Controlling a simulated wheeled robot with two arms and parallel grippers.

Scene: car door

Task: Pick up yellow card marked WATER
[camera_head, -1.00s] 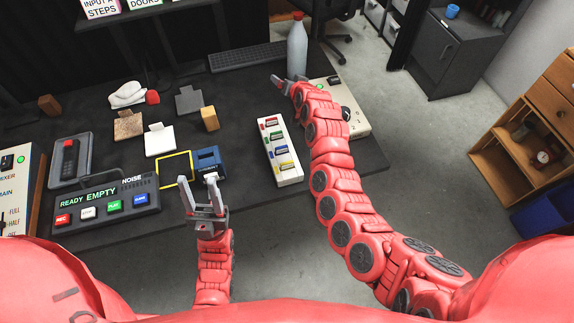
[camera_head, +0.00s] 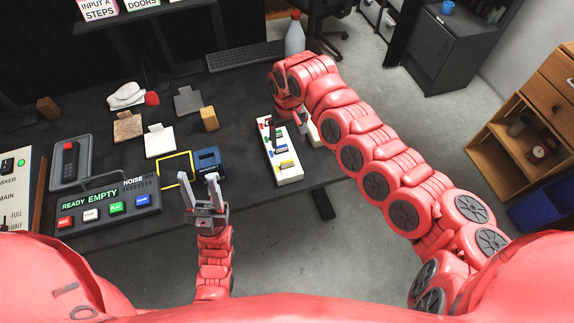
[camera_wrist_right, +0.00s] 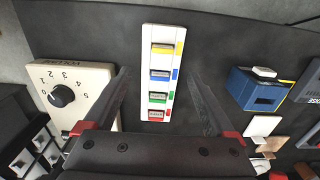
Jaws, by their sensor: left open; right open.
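The yellow-marked card (camera_head: 287,163) sits in the near end slot of a white rack (camera_head: 291,178) on the dark table. In the right wrist view the yellow card (camera_wrist_right: 162,49) is at the top end of the rack; its lettering is too small to read. My right gripper (camera_wrist_right: 160,78) is open above the rack, its fingers on either side of it, and holds nothing. In the head view the right gripper (camera_head: 287,124) is partly hidden by its own arm at the rack's far end. My left gripper (camera_head: 200,180) is open and empty near the table's front edge.
Red, green and blue cards fill the rack's other slots. A white box with a dial (camera_wrist_right: 75,95) stands close beside the rack. A blue device (camera_head: 208,163) and a yellow square outline (camera_head: 190,179) lie left of it. A bottle (camera_head: 295,36) stands behind.

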